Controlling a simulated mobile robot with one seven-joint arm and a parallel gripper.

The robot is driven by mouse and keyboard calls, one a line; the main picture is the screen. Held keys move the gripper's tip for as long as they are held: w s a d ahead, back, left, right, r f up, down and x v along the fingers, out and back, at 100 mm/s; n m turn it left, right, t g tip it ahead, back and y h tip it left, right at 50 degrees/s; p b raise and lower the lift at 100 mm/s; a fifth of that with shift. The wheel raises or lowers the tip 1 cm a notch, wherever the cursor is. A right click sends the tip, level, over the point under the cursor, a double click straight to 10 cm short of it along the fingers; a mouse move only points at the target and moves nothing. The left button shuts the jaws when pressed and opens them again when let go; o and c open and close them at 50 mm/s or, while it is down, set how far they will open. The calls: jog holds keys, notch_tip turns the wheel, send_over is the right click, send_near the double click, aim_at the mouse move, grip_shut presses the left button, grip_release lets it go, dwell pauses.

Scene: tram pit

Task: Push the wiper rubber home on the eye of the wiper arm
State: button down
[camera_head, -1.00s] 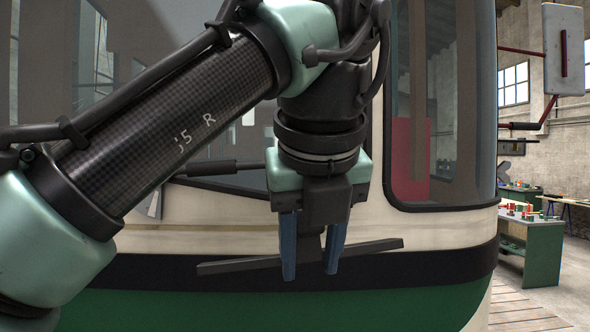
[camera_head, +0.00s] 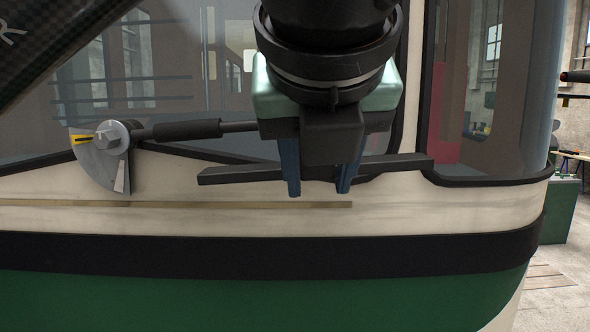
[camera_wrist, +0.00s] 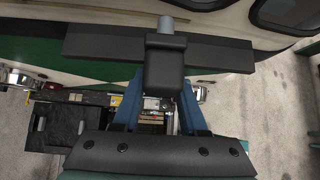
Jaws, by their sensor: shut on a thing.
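The wiper rubber is a long dark bar (camera_head: 228,175) held level in front of the tram's cream panel. My gripper (camera_head: 318,188) is shut on its middle, with blue fingers on either side. In the wrist view the bar (camera_wrist: 105,45) runs across the top, with a dark block at its middle between the fingers. A grey cylinder (camera_wrist: 165,24) shows just beyond that block; I cannot tell what it belongs to. The wiper arm (camera_head: 187,129) reaches right from its pivot and passes behind my gripper. Its eye is hidden, so contact with the rubber cannot be seen.
The pivot bolt (camera_head: 112,134) sits on a grey quadrant plate (camera_head: 100,165) with a yellow pointer (camera_head: 82,139). The windscreen (camera_head: 150,80) is close behind the arm. A brownish strip (camera_head: 180,204) runs along the cream panel. Open floor (camera_head: 550,270) lies at the right.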

jog(key=shift+w+r+p, duration=0.2)
jog(key=shift+w+p, duration=0.55)
jog(key=shift+w, duration=0.45)
jog(key=w, duration=0.2)
jog(key=shift+w+f, duration=0.15)
jog(key=shift+w, duration=0.45)
jog(key=shift+w, duration=1.95)
jog(key=shift+c, duration=1.8)
grip_release()
jog(key=shift+s, duration=0.1)
jog(key=v, duration=1.3)
